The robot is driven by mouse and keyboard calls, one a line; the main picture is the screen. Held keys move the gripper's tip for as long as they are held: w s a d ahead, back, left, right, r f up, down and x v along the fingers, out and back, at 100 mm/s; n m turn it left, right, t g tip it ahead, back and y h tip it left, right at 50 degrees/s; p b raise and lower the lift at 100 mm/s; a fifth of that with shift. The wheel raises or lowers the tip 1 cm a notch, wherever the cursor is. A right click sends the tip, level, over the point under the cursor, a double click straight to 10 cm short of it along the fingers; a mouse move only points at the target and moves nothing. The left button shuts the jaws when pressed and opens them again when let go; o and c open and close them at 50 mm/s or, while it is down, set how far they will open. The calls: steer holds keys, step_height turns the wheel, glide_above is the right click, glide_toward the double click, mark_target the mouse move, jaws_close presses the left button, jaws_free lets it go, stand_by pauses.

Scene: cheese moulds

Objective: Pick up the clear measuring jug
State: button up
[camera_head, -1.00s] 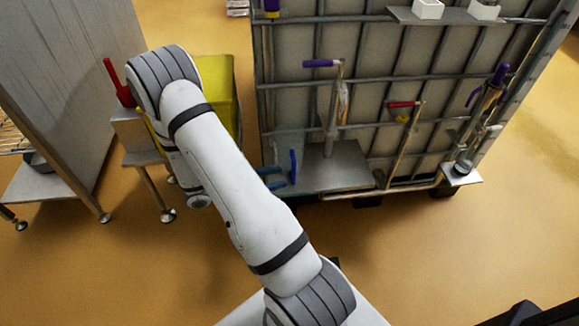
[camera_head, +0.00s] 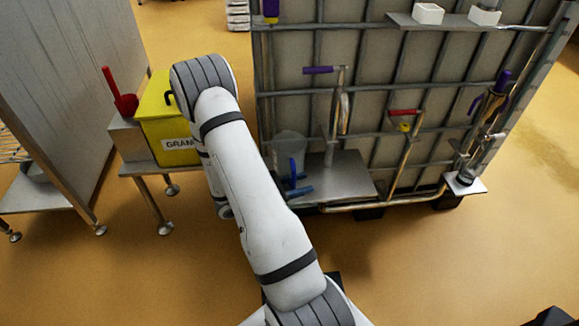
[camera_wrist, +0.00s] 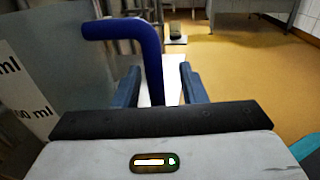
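The clear measuring jug (camera_head: 288,146) with a blue handle (camera_head: 292,168) stands on a metal shelf at the front of the large caged tank. In the wrist view the jug's wall with "ml" markings (camera_wrist: 22,95) fills the left edge, and its blue handle (camera_wrist: 152,60) reaches down between my two fingers. My gripper (camera_wrist: 159,70) is open, with a gap visible on both sides of the handle. In the head view my gripper (camera_head: 299,184) is at the handle, and my arm hides part of the area left of the jug.
The metal shelf (camera_head: 345,178) is bare right of the jug. A pipe with a purple lever (camera_head: 318,70) rises behind it, and a red-handled valve (camera_head: 404,113) is further right. A yellow bin (camera_head: 160,115) and a red scoop (camera_head: 124,103) are on a stand at left.

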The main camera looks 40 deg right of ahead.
steer(key=shift+c, duration=0.4)
jaws_close()
